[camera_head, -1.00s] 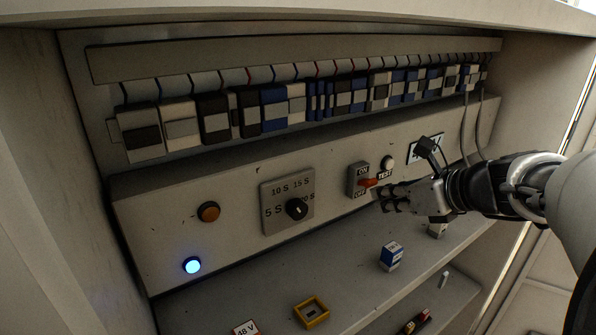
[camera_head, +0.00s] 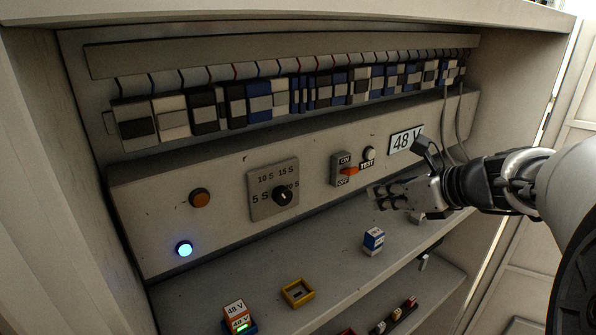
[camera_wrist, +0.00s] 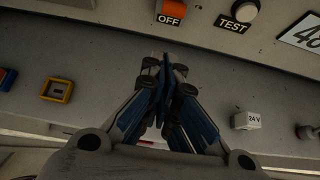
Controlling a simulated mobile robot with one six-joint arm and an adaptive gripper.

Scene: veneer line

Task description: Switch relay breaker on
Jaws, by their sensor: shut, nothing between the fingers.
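The relay breaker (camera_head: 341,169) is a grey plate on the panel with an orange lever (camera_head: 349,171) between the labels ON above and OFF below. The lever sticks out towards the right, and I cannot tell which position it is in. In the wrist view the orange lever (camera_wrist: 174,8) shows at the top edge above the OFF label. My gripper (camera_head: 374,191) is shut and empty, in front of the panel, below and right of the lever and apart from it. In the wrist view its fingertips (camera_wrist: 165,66) are together, below the OFF label.
A white TEST button (camera_head: 369,153) and a 48 V sign (camera_head: 405,140) are right of the breaker. A dial (camera_head: 282,196), an orange lamp (camera_head: 200,198) and a lit blue lamp (camera_head: 184,249) are left. A blue-white block (camera_head: 373,241) and a yellow frame (camera_head: 298,292) stand on the shelf.

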